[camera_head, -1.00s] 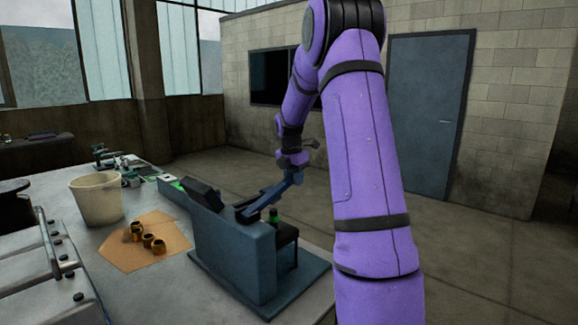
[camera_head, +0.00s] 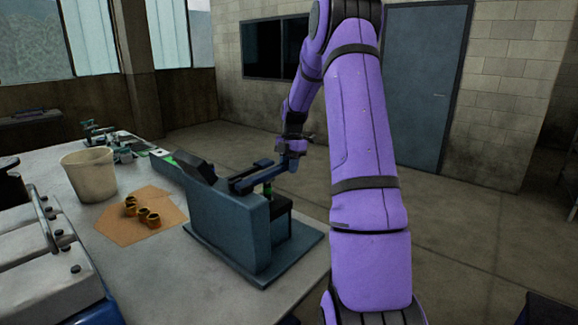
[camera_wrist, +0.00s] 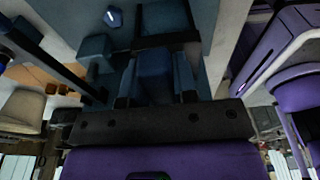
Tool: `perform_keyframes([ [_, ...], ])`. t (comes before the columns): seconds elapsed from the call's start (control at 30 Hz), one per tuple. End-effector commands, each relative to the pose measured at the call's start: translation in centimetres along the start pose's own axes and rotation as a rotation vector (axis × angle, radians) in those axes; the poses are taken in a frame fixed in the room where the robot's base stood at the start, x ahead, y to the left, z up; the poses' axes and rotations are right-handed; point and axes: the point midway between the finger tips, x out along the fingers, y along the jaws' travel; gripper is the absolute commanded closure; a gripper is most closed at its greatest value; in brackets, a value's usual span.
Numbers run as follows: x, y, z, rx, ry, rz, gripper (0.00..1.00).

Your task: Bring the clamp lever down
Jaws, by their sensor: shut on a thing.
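The clamp (camera_head: 230,222) is a blue-grey block on a flat base plate at the table's right edge. Its dark blue lever (camera_head: 250,177) reaches right from the block's top, close to level with a slight upward slope. My gripper (camera_head: 291,150) is shut on the lever's free end. In the wrist view a blue piece, seemingly the lever end (camera_wrist: 153,75), fills the space between my gripper's fingers (camera_wrist: 153,92). Below the lever a green-topped part (camera_head: 267,189) stands over a dark block. The exact finger contact is too small to tell in the head view.
A cream bucket (camera_head: 90,176) and a brown sheet (camera_head: 118,226) with several brass rings (camera_head: 147,216) lie left of the clamp. Small tools (camera_head: 112,141) are at the table's far end. A grey lidded case (camera_head: 40,262) is at the left. Open floor lies right of the table.

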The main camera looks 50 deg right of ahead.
Motion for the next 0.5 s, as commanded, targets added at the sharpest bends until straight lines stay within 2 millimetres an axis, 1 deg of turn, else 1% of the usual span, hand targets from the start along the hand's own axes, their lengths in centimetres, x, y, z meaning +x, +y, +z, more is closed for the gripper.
perform_keyframes([
  [0.03,0.45,-0.09,-0.13,0.001,0.007,-0.006,1.0],
  [0.07,0.47,-0.09,-0.13,0.001,0.007,-0.006,1.0],
  [0.1,0.49,-0.1,-0.13,0.001,0.007,-0.007,0.67],
  [0.17,0.46,-0.1,-0.12,0.001,0.007,-0.006,0.53],
  [0.2,0.43,-0.1,-0.11,0.001,0.006,-0.006,0.48],
  [0.5,0.07,-0.07,-0.06,0.001,0.003,-0.004,0.48],
])
